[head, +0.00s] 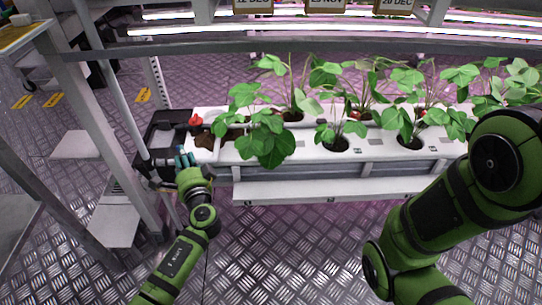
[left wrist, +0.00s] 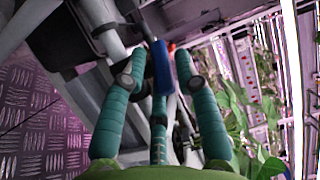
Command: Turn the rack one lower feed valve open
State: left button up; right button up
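My left gripper (head: 184,155) is at the left end of the lower white planter, beside the black box there. In the left wrist view, a blue lever (left wrist: 161,68), which looks like the feed valve's handle, lies between the fingertips of my left gripper (left wrist: 160,58). The outer fingers flank it closely and the middle finger is below it. I cannot tell whether they press on it. In the head view the fingers hide most of the valve. My right arm shows at the right, but its gripper is out of view.
The white planter (head: 300,190) runs to the right with several leafy plants. A black box (head: 160,135) stands at its left end, near a red knob (head: 195,120). A grey rack post (head: 110,95) rises close on the left. The metal floor in front is clear.

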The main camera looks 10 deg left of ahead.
pick_arm(q)
jog(key=s+d+m+t+h+p, duration=0.1)
jog(key=s+m+t+h, duration=0.2)
jog(key=s+m+h, duration=0.3)
jog(key=s+d+r+n+h, duration=0.25)
jog(key=d+h, duration=0.55)
jog(key=d, duration=0.7)
jog(key=s+d+r+t+h, duration=0.1)
jog(key=s+d+r+h, duration=0.2)
jog(key=r, duration=0.4)
jog(key=s+d+r+n+h, duration=0.1)
jog(key=s+d+r+h, duration=0.3)
jog(key=d+r, duration=0.3)
jog(key=shift+d+r+t+h, duration=0.3)
jog(key=shift+d+t+h, duration=0.1)
jog(key=shift+d+h, duration=0.25)
